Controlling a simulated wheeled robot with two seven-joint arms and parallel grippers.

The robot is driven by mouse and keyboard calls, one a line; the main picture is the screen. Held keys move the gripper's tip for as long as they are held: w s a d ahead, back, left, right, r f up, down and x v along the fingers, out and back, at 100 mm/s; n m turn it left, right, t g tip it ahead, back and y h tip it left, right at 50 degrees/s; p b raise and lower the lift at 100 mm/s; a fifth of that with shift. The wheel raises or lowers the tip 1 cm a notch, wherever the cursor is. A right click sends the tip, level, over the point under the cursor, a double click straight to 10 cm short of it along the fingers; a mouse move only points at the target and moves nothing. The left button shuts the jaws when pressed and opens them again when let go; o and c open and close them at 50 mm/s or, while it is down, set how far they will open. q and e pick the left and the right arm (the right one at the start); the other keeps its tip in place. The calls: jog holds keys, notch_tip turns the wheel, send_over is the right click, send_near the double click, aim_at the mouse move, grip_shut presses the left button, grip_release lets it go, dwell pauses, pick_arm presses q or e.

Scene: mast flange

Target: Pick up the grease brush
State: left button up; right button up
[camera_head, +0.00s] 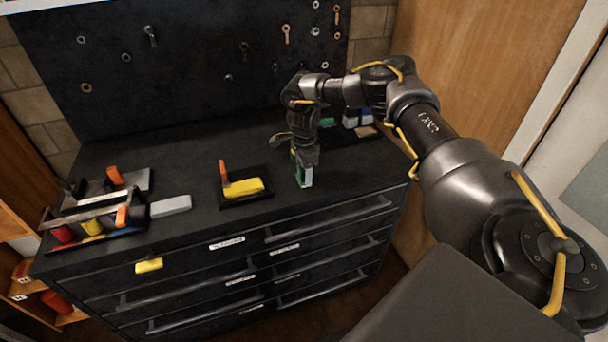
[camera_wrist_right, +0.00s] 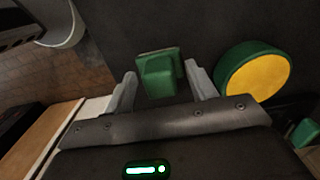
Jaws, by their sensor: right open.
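My right gripper (camera_head: 304,170) points down over the dark worktop near the front edge of the cabinet, and its jaws are open. In the right wrist view a green block-like piece (camera_wrist_right: 158,75) lies between the two grey fingertips, with a gap on each side. It seems to be the grease brush, seen end-on; I cannot make out bristles. In the head view the gripper mostly hides it. A green round tin with a yellow top (camera_wrist_right: 255,75) stands beside the right finger in the wrist view. My left gripper is not in view.
A dark tray with a yellow block (camera_head: 243,187) and an orange-handled tool (camera_head: 224,173) sits left of the gripper. A rack of tools (camera_head: 110,205) and a grey block (camera_head: 171,206) are farther left. A dark pegboard (camera_head: 190,60) stands behind.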

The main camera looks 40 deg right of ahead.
jog(key=c, duration=1.1)
jog(key=shift+r, duration=0.1)
jog(key=shift+r+b, duration=0.45)
jog(key=shift+b, duration=0.05)
jog(key=shift+w+r+b, duration=0.1)
jog(key=shift+r+b, duration=0.4)
jog(key=shift+r, duration=0.15)
jog(key=s+a+r, duration=0.2)
jog(key=s+r, duration=0.1)
jog(key=s, duration=0.1)
jog(key=s+a+r+b, duration=0.1)
jog(key=s+a+r, duration=0.2)
jog(key=s+r, duration=0.1)
jog(key=s+a+r+b, duration=0.1)
jog(key=s+a+r, duration=0.1)
jog(key=s+r, duration=0.1)
jog(key=shift+s+a+r, duration=0.25)
jog(key=shift+s+r, duration=0.1)
jog(key=shift+s, duration=0.2)
